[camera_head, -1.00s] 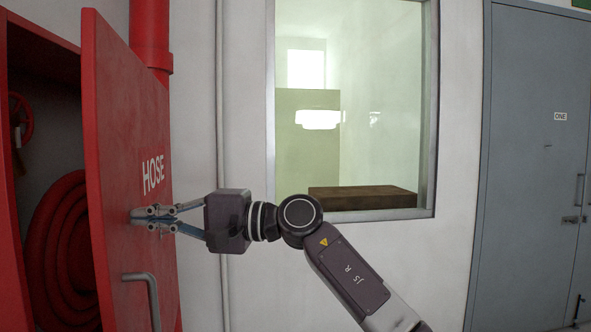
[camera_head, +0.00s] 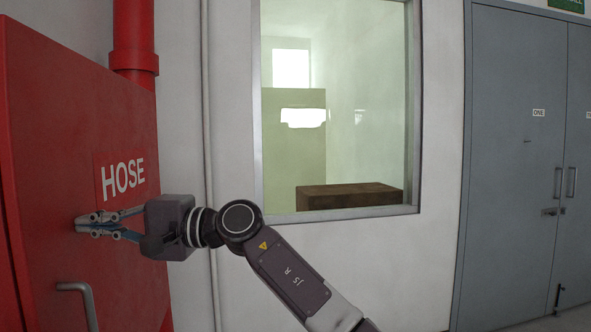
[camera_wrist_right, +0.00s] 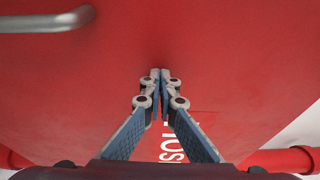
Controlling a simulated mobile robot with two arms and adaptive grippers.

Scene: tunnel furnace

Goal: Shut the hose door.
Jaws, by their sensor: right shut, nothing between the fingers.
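The red hose door (camera_head: 85,150) with white "HOSE" lettering fills the left of the head view. It now sits close against the red cabinet frame (camera_head: 12,240); a thin gap line shows at its left edge, and I cannot tell whether it is fully flush. A grey handle (camera_head: 80,300) is low on the door, and it shows at the top left of the right wrist view (camera_wrist_right: 45,20). My right gripper (camera_head: 85,222) is shut and empty, its fingertips at the door face below the lettering. In the right wrist view the fingertips (camera_wrist_right: 155,75) meet against the red surface. My left gripper is out of view.
A red pipe (camera_head: 134,40) runs down the wall above the cabinet. A window (camera_head: 335,110) is in the white wall to the right. Grey double doors (camera_head: 510,150) stand farther right. The wall between is clear.

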